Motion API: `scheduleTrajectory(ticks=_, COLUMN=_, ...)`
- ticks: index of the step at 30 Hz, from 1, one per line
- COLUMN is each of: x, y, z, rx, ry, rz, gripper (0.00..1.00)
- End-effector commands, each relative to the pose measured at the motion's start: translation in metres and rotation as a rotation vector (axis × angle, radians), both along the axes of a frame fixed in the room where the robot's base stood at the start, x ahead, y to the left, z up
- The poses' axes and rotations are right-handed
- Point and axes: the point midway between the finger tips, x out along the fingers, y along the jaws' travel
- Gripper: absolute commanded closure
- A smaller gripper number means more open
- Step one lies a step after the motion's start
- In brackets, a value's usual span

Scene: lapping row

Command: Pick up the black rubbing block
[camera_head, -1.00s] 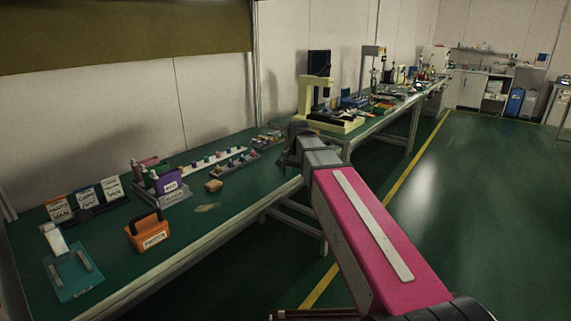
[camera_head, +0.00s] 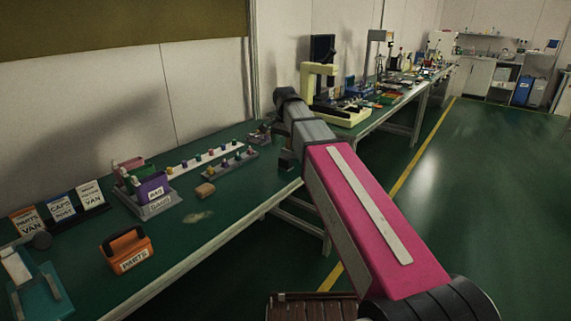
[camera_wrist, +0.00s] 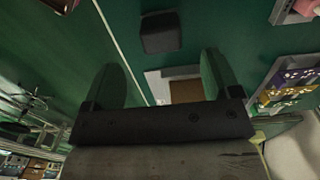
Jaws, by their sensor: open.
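The black rubbing block appears to be the small dark block (camera_head: 287,161) on the green bench top (camera_head: 235,205), just left of my arm in the head view. In the wrist view a black block (camera_wrist: 160,33) lies on the green surface, beyond the fingertips and roughly centred between them, not touched. My gripper (camera_wrist: 162,72) is open, with its two green fingers apart and nothing held. In the head view my forearm hides most of the gripper.
An orange caddy (camera_head: 127,250), purple bin (camera_head: 153,187), tan block (camera_head: 205,190) and a rack of coloured pegs (camera_head: 222,165) stand on the bench. A cream machine (camera_head: 335,100) stands behind my arm. The green floor at right is clear.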

Motion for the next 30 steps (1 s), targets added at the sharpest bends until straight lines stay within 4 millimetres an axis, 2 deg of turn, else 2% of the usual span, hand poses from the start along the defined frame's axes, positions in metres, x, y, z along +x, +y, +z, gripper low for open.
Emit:
scheduleTrajectory(ticks=3, x=0.0, y=0.0, z=-0.017, rx=-0.001, ry=0.001, rz=0.0, gripper=0.17)
scheduleTrajectory(ticks=11, x=0.001, y=-0.001, z=-0.031, rx=0.0, ry=0.0, rz=0.0, gripper=0.17)
scheduleTrajectory(ticks=21, x=0.003, y=-0.002, z=-0.072, rx=0.0, ry=0.001, rz=0.0, gripper=0.17)
scheduleTrajectory(ticks=29, x=0.004, y=-0.002, z=-0.076, rx=-0.001, ry=-0.001, rz=0.0, gripper=0.17)
scheduleTrajectory(ticks=30, x=0.004, y=-0.002, z=-0.076, rx=0.0, ry=-0.001, rz=0.0, gripper=0.2)
